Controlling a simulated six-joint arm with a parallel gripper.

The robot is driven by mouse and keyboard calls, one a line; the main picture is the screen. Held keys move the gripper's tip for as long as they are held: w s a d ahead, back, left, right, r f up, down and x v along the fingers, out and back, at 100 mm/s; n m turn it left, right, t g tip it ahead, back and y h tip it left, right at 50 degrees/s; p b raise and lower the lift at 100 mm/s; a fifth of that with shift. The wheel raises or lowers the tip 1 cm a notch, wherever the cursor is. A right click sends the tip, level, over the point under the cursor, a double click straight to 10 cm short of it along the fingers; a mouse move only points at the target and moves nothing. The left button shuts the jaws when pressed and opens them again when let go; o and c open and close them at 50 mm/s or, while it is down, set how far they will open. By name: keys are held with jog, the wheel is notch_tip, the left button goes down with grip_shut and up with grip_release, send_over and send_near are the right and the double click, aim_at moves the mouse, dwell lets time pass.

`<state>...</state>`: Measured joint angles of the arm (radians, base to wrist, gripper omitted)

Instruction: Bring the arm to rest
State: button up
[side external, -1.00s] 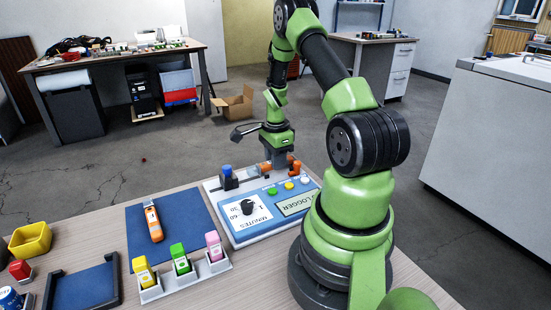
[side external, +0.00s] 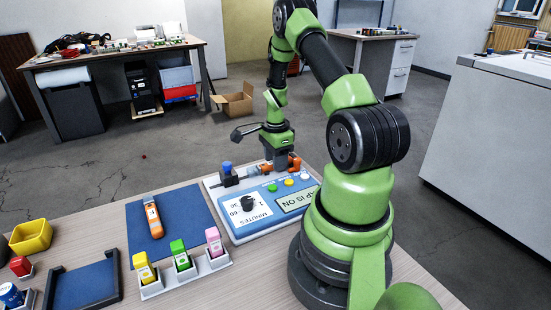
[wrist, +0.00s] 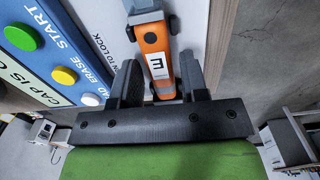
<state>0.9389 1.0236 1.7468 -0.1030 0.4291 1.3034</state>
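My gripper (wrist: 160,85) is open, its two dark fingers standing on either side of an orange logger (wrist: 158,52) with slim gaps visible. The station's display (side external: 297,200) reads "CAP IS ON" in part. Its dial (side external: 247,203) and colored buttons face up.
A second orange logger (side external: 153,218) lies on a blue mat (side external: 180,206). A rack (side external: 185,276) holds yellow, green and pink capped pieces. A blue-topped post (side external: 227,170) stands at the station's far left. A yellow bin (side external: 31,237) and black-edged tray (side external: 85,287) are at left.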

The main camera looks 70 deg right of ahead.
jog(key=o, duration=0.4)
jog(key=shift+r, duration=0.65)
jog(key=shift+r, duration=3)
jog(key=shift+w+r, duration=0.1)
jog(key=w+a+r+n+t, duration=0.2)
jog(key=a+r+n, duration=0.3)
jog(key=a+r, duration=0.25)
jog(key=w+a+r+n+t, duration=0.1)
jog(key=w+a+r+n, duration=0.2)
jog(key=a+r+n, duration=0.35)
jog(key=s+a+r+n+t, duration=0.1)
jog(key=s+a+r+n, duration=0.1)
jog(key=a, duration=0.3)
jog(key=s+a+r+n+t+y, duration=0.1)
jog(key=s+a+r+n, duration=0.2)
jog(key=s+a+n, duration=0.2)
jog(key=s+a+r+n+t+y, duration=0.1)
jog(key=s+a+r+n+t, duration=0.1)
jog(key=s+a+r+n, duration=0.1)
jog(key=shift+s+a+n, duration=0.15)
jog(key=shift+a+n, duration=0.6)
jog(key=shift+a, duration=0.4)
